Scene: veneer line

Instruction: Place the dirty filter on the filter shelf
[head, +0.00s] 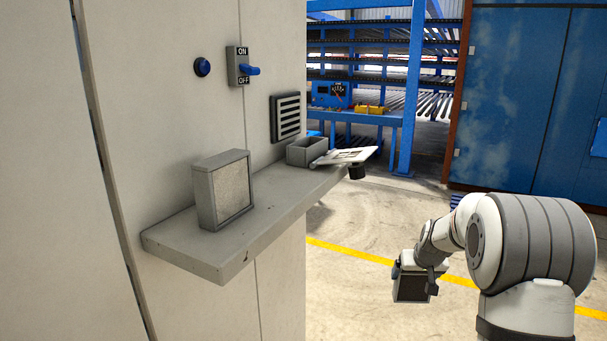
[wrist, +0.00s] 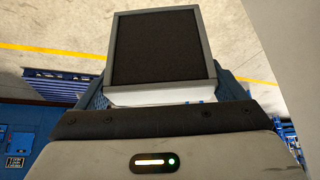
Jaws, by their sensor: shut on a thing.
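My gripper (head: 420,276) is shut on a filter with a grey frame and a dark, blackened face, the dirty filter (head: 411,289). It is held in the air over the floor, right of the shelf and lower in the picture. In the wrist view the dirty filter (wrist: 164,50) shows its dark face and pale side edge beyond the gripper body; the fingertips are mostly hidden. The filter shelf (head: 215,252) is a grey ledge on the pale machine wall. A second filter (head: 233,188) with a light grey face stands upright on its near part.
A grey open box (head: 305,151) and a white sheet with dark marks (head: 345,156) lie at the shelf's far end. The shelf's middle is bare. A vent (head: 285,117) and an ON/OFF switch (head: 239,67) are on the wall. Open floor lies right of the shelf.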

